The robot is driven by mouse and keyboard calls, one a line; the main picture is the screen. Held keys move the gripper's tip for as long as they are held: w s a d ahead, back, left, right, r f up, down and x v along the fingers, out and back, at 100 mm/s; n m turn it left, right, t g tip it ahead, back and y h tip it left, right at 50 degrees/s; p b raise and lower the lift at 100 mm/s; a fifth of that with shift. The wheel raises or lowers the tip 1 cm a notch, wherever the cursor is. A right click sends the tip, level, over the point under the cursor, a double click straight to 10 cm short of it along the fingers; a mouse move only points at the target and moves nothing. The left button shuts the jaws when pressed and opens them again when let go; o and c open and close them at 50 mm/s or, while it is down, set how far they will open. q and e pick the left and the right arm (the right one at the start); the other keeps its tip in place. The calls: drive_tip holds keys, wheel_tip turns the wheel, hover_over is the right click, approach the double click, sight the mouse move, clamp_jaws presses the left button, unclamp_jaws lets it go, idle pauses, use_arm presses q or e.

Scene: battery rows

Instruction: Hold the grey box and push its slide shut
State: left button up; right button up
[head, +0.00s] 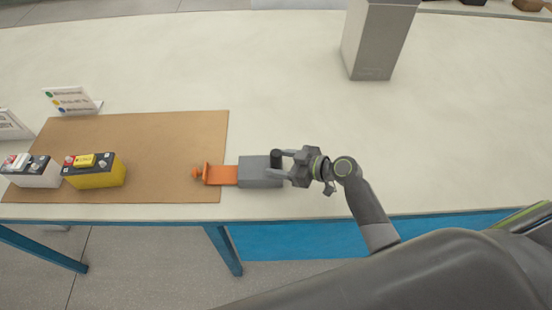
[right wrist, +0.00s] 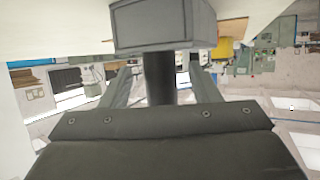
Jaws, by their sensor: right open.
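The grey box (head: 260,172) lies on the table just right of the brown mat, and an orange slide (head: 222,174) sticks out of its left end with an orange knob (head: 197,173) at the tip. In the right wrist view the grey box (right wrist: 165,25) sits just ahead, beyond the open fingers (right wrist: 160,85). Whether a finger touches the box I cannot tell. My left gripper is not in view.
A brown mat (head: 165,135) holds a yellow battery (head: 93,171) and a white battery (head: 32,171). A small sign (head: 72,101) stands at the mat's back edge. A tall grey block (head: 377,40) stands at the back. The table (head: 290,90) between is clear.

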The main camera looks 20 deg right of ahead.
drive_tip(key=shift+x, duration=0.8)
clamp_jaws()
idle(0.6)
